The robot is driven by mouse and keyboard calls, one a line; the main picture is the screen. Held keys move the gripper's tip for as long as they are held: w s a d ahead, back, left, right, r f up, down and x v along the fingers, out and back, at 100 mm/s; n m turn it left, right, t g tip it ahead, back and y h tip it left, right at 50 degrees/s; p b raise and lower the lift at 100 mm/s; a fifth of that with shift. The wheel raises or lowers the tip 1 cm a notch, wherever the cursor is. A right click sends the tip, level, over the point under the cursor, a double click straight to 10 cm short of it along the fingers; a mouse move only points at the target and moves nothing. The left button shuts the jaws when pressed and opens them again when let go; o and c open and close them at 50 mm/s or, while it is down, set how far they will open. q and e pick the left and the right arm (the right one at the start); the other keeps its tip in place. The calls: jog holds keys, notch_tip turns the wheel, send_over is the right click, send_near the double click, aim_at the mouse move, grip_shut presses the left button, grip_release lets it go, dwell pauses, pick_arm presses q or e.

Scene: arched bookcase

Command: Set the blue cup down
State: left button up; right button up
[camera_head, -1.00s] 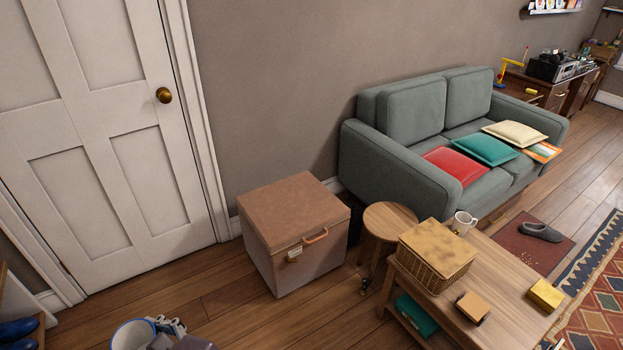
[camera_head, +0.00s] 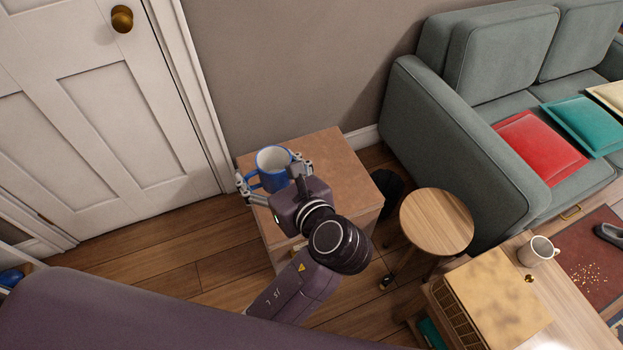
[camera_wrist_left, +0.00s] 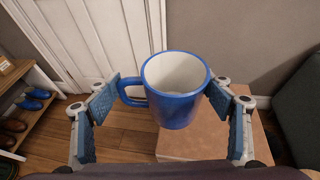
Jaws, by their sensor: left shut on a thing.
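The blue cup (camera_head: 268,176) is blue outside and white inside, and it is upright. My left gripper (camera_head: 275,174) is shut on it, with one finger at the handle side and the other on the opposite wall. In the left wrist view the cup (camera_wrist_left: 175,105) sits between the two finger pads of my left gripper (camera_wrist_left: 160,98). The brown-topped box (camera_head: 335,165) is beneath and behind the cup. I cannot tell whether the cup touches its top. The right gripper does not show.
A round wooden stool (camera_head: 437,220) stands right of the box. The grey-green sofa (camera_head: 455,130) is at the right, and a white door (camera_head: 100,110) at the left. The box's right top is clear.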

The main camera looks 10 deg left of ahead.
pick_arm(q)
jog(key=w+d+f+m+t+h+b, duration=0.1)
jog(key=w+f+m+h+b, duration=0.1)
jog(key=w+f+b, duration=0.9)
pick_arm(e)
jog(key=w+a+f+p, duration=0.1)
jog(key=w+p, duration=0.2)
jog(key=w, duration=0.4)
pick_arm(q)
jog(key=shift+s+d+f+b, duration=0.15)
jog(key=shift+f+b, duration=1)
jog(key=shift+f, duration=2.35)
jog(key=shift+s+a+f+b, duration=0.2)
jog(key=shift+f+b, duration=0.95)
jog(key=shift+f, duration=2.35)
jog(key=shift+s+d+f+b, duration=0.25)
jog(key=shift+f+b, duration=0.9)
jog(key=shift+f, duration=2.35)
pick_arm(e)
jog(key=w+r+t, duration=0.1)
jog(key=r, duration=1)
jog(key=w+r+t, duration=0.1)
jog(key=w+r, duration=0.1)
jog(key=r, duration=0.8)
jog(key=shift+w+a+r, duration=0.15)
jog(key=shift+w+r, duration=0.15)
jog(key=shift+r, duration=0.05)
pick_arm(q)
jog(key=shift+f, duration=0.1)
